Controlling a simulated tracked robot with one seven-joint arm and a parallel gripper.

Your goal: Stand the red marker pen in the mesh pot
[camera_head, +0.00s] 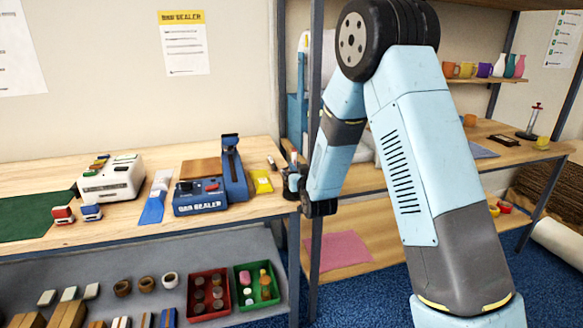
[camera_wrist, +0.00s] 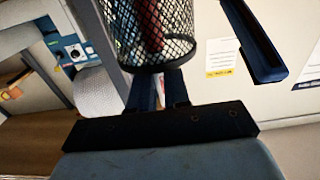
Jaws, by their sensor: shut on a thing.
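The mesh pot (camera_head: 291,186) is black and stands near the right front corner of the wooden bench in the head view. In the wrist view the pot (camera_wrist: 178,50) is close up and large, in front of my fingertips. The red marker pen (camera_wrist: 151,25) shows through its mesh, roughly in line with the pot. My gripper (camera_wrist: 160,88) has its fingers close together and shut on the pen; the pot hides the fingertips and the grip itself. In the head view my gripper (camera_head: 299,187) is beside the pot, partly hidden by my wrist.
A grey shelf upright (camera_head: 316,70) rises close to my arm. A lower shelf holds a red tray (camera_head: 209,315) and a green tray (camera_head: 258,304).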

